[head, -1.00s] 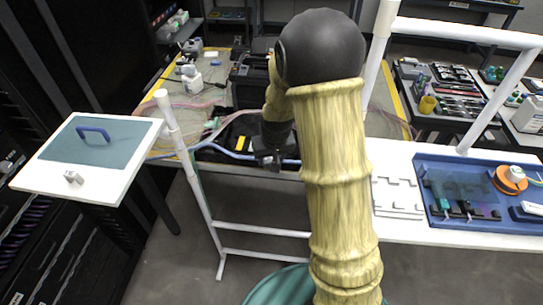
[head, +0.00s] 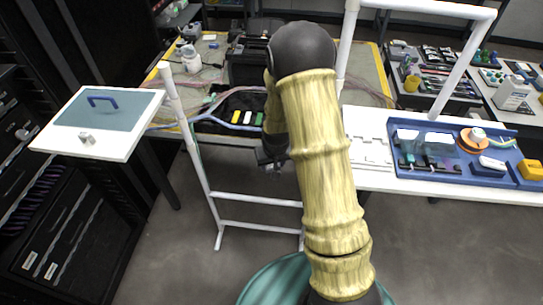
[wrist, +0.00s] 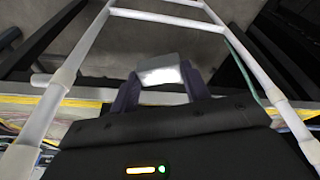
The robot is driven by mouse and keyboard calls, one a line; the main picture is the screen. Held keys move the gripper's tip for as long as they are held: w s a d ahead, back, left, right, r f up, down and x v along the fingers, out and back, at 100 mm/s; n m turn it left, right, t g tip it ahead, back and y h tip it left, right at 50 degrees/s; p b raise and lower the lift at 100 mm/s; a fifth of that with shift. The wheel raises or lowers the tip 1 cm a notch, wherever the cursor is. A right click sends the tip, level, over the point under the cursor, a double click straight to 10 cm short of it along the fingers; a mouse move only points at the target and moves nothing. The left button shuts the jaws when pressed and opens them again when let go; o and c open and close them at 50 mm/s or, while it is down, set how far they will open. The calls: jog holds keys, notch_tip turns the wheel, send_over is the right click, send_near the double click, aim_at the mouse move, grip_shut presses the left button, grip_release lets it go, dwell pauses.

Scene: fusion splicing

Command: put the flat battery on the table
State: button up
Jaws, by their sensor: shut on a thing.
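My gripper (wrist: 160,88) is shut on a small silver-white block (wrist: 163,70), which I take to be the battery; no label shows on it. The block sits between both dark fingertips in the wrist view, above bare floor. In the head view my gripper (head: 270,160) hangs in front of the back bench's near edge, and the held block is hard to make out there. The white side table (head: 60,143) stands at the left, with a blue-grey panel and blue handle on it. Another small grey-white block (head: 87,138) lies near its front edge.
A white pipe frame (head: 203,170) stands between me and the cluttered back bench. At the right, a white worktop (head: 375,180) carries a blue tray (head: 440,179) with several devices and an orange spool. Floor in front of the left table is clear.

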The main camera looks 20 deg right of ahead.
jog(key=s+f+p, duration=0.2)
jog(key=s+f, duration=0.2)
jog(key=f, duration=0.5)
jog(key=s+f+p, duration=0.3)
jog(key=s+f, duration=0.1)
jog(key=f, duration=0.5)
jog(key=shift+s+a+f, duration=0.15)
jog(key=shift+a+f, duration=0.1)
jog(key=shift+f, duration=0.15)
jog(key=shift+a, duration=0.1)
